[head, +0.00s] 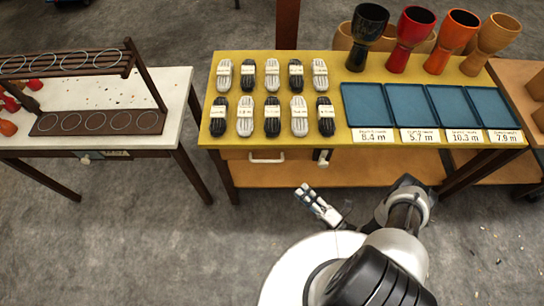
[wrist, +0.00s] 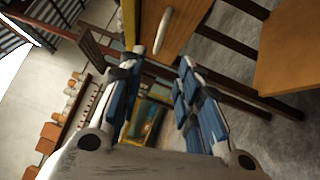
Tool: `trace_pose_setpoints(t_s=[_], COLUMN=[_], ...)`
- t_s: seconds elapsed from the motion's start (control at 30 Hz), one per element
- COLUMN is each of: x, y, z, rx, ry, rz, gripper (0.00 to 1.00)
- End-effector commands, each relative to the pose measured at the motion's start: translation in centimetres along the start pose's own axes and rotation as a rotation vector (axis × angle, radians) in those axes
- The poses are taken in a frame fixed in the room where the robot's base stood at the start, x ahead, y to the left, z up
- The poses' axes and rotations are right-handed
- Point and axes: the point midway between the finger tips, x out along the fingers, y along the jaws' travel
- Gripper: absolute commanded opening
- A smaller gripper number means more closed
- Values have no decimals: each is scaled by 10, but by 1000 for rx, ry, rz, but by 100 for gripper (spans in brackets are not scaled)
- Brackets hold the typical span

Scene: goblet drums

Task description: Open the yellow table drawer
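The yellow table (head: 340,70) stands in front of me. Its brown drawer front (head: 238,154) sits under the tabletop's front edge, left of the middle, and looks shut. The drawer has a pale bar handle (head: 267,159). In the wrist view the handle (wrist: 163,30) shows on the orange-brown drawer front (wrist: 188,22), beyond my fingertips. My gripper (head: 305,193) is in front of the table, below and right of the handle in the head view. In the wrist view my gripper (wrist: 160,62) has its two blue-padded fingers apart, with nothing held between them. It does not touch the handle.
Coiled ropes (head: 272,115), blue trays (head: 367,104) and goblet drums (head: 410,40) stand on the yellow table. A lower shelf (head: 300,174) runs beneath. A white table (head: 175,100) with a rack is at left. Grey floor in front is clear.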

Motion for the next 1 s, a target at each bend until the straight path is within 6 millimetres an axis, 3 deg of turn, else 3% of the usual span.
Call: trace_pose_setpoints(t_s=[0.7,1.0], x=[128,162], y=[-1,-1], z=[-2,-1], rx=[0,1], ry=[9,3], rz=[-1,-2], gripper=[31,31])
